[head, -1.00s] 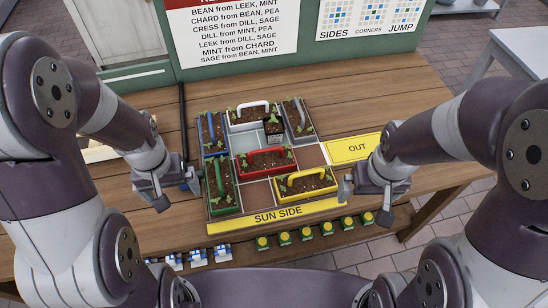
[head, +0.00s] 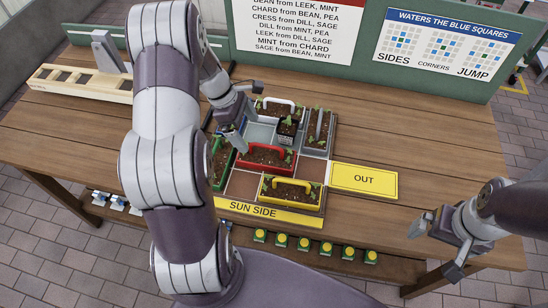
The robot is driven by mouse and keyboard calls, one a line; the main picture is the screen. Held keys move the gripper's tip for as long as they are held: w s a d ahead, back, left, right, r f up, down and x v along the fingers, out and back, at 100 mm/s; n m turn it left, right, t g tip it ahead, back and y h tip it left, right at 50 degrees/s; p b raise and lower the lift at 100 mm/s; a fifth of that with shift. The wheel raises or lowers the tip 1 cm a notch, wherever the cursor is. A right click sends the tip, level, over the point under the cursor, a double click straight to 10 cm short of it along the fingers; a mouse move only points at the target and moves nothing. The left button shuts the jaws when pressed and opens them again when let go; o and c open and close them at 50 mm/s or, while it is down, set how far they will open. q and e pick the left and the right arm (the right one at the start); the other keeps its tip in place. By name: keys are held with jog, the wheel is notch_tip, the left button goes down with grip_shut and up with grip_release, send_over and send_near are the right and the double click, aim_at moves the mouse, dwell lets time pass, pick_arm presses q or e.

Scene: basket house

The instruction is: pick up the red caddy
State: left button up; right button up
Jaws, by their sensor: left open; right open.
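The red caddy (head: 268,171) sits in the middle of the planter board, soil and seedlings inside, its red handle raised. My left gripper (head: 238,122) is open, above the board's back left, behind and left of the red caddy and apart from its handle. A bit of blue shows at its fingers; the blue caddy there is mostly hidden by my arm, and I cannot tell whether they touch. My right gripper (head: 457,240) is open and empty over the table's front right, well away from the caddies.
The white caddy (head: 277,104), a small black pot (head: 287,131) and the grey caddy (head: 316,143) stand behind the red one. The green caddy (head: 218,172) is left, the yellow caddy (head: 291,197) in front. The yellow OUT pad (head: 365,181) is clear. A wooden rack (head: 75,84) lies back left.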

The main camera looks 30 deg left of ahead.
aim_at(265, 155)
pick_arm(q)
jog(key=p+x, duration=0.1)
jog(key=x, duration=1)
jog(key=shift+w+f, duration=0.15)
jog(key=shift+f, duration=0.25)
jog(key=shift+w+d+f, duration=0.1)
jog(key=shift+d+f, duration=0.05)
jog(key=shift+d, duration=0.1)
jog(key=c, duration=1.1)
